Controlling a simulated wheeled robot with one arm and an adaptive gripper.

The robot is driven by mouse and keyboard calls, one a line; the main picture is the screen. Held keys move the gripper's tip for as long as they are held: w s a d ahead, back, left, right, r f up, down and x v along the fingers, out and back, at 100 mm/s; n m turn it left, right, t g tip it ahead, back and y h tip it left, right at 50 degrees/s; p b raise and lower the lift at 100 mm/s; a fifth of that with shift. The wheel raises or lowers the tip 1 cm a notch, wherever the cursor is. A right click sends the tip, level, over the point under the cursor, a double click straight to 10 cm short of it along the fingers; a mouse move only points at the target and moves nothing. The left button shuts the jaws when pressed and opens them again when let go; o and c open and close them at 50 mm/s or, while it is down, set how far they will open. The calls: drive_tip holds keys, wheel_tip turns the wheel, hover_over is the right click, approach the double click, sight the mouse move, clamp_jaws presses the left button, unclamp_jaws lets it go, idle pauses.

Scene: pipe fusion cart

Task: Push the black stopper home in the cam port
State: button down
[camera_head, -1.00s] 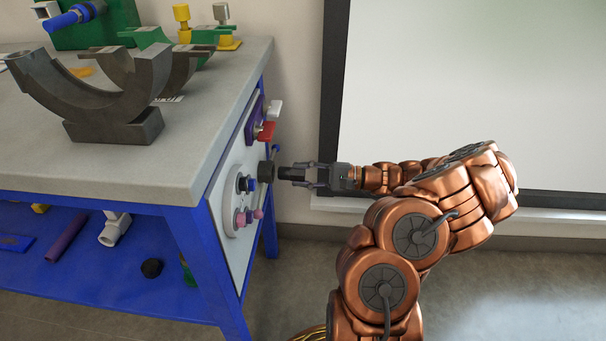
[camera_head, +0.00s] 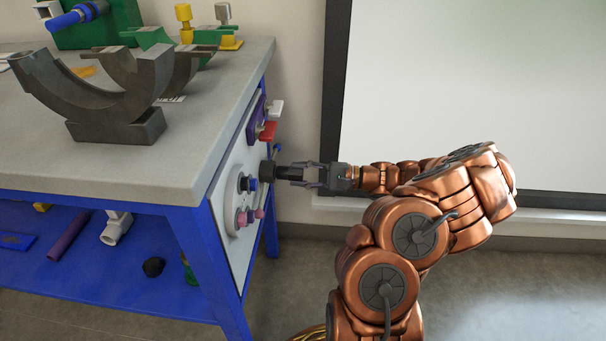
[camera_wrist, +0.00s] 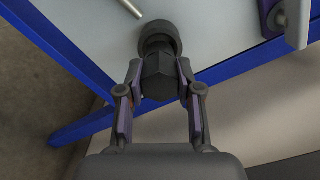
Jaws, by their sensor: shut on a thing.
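The black stopper (camera_head: 287,172) is held level by my gripper (camera_head: 299,174) beside the bench's end panel. In the wrist view the stopper (camera_wrist: 159,76) sits between the two fingers, which are shut on its sides. Its far end meets a dark round collar (camera_head: 267,171) that stands out from the panel, taken to be the cam port. The collar (camera_wrist: 158,38) is straight ahead of the stopper in the wrist view. The stopper's nose is hidden there, so I cannot tell how deep it sits.
The white panel (camera_head: 228,231) also carries dark and pink knobs below the collar. A red handle (camera_head: 267,131) and a pale handle (camera_head: 275,109) stick out above it. Blue bench legs (camera_head: 216,275) stand close by. The floor right of the bench is clear.

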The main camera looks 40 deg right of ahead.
sight(289, 173)
drive_tip(key=shift+x, duration=1.65)
drive_tip(key=c, duration=0.7)
unclamp_jaws()
drive_tip(key=shift+s+d, duration=0.1)
drive_tip(key=v, duration=1.1)
drive_tip(key=shift+s+d, duration=0.25)
